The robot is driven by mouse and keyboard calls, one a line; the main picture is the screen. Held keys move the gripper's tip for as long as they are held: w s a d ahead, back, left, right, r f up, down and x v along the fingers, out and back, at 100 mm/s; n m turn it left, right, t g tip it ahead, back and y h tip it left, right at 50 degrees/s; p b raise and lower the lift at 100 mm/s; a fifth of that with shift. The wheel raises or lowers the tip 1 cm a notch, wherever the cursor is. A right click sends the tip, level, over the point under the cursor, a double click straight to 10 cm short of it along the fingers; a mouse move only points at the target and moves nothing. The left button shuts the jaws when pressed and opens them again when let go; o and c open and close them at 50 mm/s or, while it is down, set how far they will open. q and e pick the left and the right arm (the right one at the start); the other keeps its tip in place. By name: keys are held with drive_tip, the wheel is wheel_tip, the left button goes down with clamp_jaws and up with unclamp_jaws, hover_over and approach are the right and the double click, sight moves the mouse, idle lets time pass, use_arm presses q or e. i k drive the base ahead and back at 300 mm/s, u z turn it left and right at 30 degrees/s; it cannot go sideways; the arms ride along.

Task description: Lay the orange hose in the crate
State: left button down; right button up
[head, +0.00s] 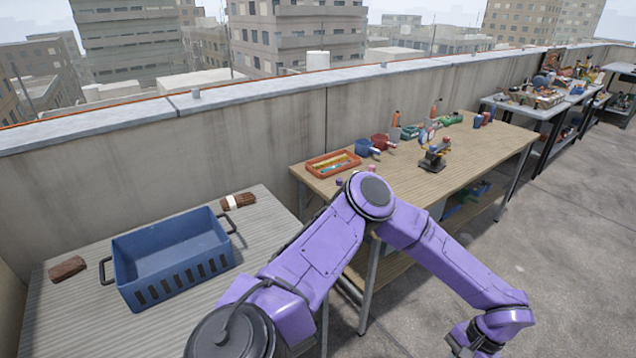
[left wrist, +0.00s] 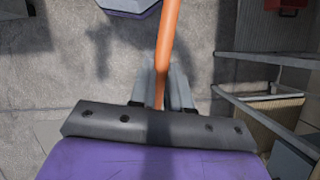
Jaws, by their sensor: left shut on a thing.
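The crate (head: 185,278) is a blue open box with slotted sides and two dark handles. It stands upright and looks empty on the grey slatted table at the left of the head view. The orange hose (left wrist: 168,40) shows in the left wrist view as a length running from the top edge down between my fingers. My left gripper (left wrist: 164,82) is shut on it, above the concrete floor. In the head view my left gripper (head: 468,346) is at the bottom edge, partly cut off, well right of the crate. The hose's ends are not visible. My right gripper is not in view.
A wooden bench (head: 480,146) with an orange tray (head: 332,164) and tools stands to the right. A concrete parapet (head: 110,175) runs behind.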

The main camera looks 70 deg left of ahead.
sight(173, 252)
drive_tip(key=k, duration=0.15)
drive_tip(key=u, duration=1.25)
